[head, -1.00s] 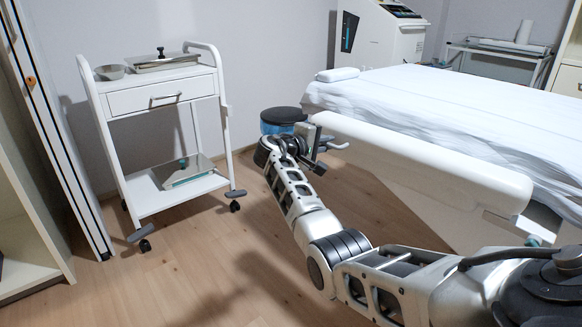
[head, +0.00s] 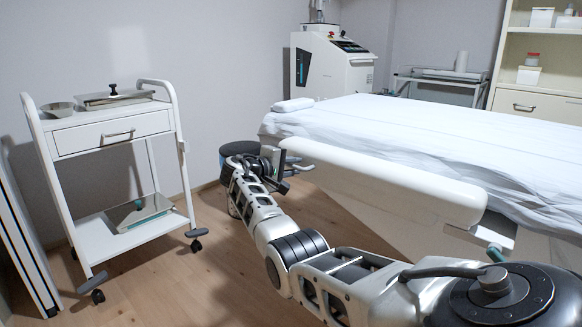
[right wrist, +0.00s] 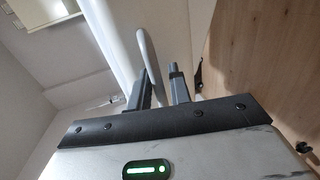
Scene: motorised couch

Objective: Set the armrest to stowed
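The armrest (head: 385,182) is a long white padded bar along the near side of the couch (head: 400,125). It lies level, a little below the sheet. My right gripper (head: 284,178) is at the armrest's far left end. In the right wrist view its two grey fingers (right wrist: 163,88) stand apart. A thin white curved lever (right wrist: 147,58) passes between them, closer to the left finger, with a gap to the right one; I cannot tell whether it touches. The lever's lower end is hidden by the gripper. My left gripper is not in view.
A white trolley (head: 112,135) with a drawer stands at the left. A white console (head: 335,68) stands at the back wall. Wooden floor (head: 180,285) is open between trolley and arm.

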